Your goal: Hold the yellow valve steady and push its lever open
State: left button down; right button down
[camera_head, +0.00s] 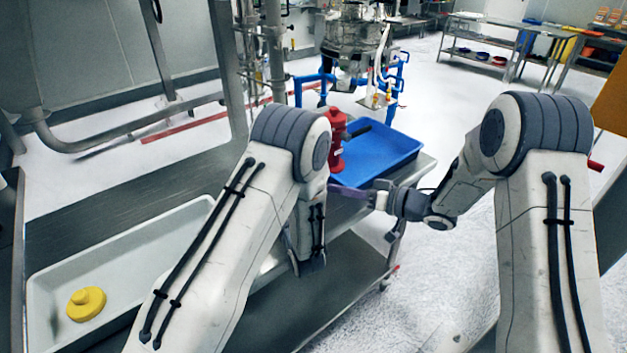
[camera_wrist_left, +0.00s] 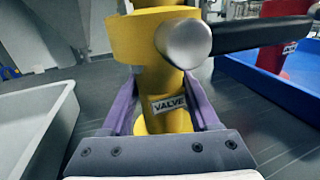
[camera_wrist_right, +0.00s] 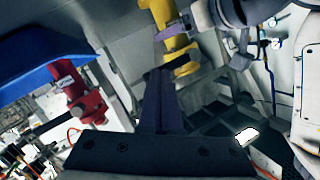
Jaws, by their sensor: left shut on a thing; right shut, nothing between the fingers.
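The yellow valve (camera_wrist_left: 140,35) stands upright with a VALVE label on its body in the left wrist view. My left gripper (camera_wrist_left: 162,105) is shut around its lower body. A black lever (camera_wrist_left: 260,35) extends right from the valve's silver pivot. In the head view the valve is hidden behind my left arm. The valve (camera_wrist_right: 163,14) also shows at the top of the right wrist view. My right gripper (camera_wrist_right: 160,78) is shut and empty, its tips close to the valve's lever side; contact cannot be told. The right gripper (camera_head: 338,191) also shows in the head view.
A white tray (camera_head: 150,240) at the left holds a yellow round piece (camera_head: 86,303). Machinery with blue pipes (camera_head: 298,90) is behind the table.

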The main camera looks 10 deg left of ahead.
jog(key=m+h, duration=0.2)
jog(key=m, duration=0.9)
jog(key=s+r+m+h, duration=0.1)
jog(key=m+h, duration=0.1)
jog(key=m, duration=0.9)
jog(key=s+r+m+t+h, duration=0.1)
jog(key=m+h, duration=0.2)
jog(key=m, duration=0.8)
jog(key=shift+s+a+r+m, duration=0.1)
jog(key=shift+a+m, duration=0.2)
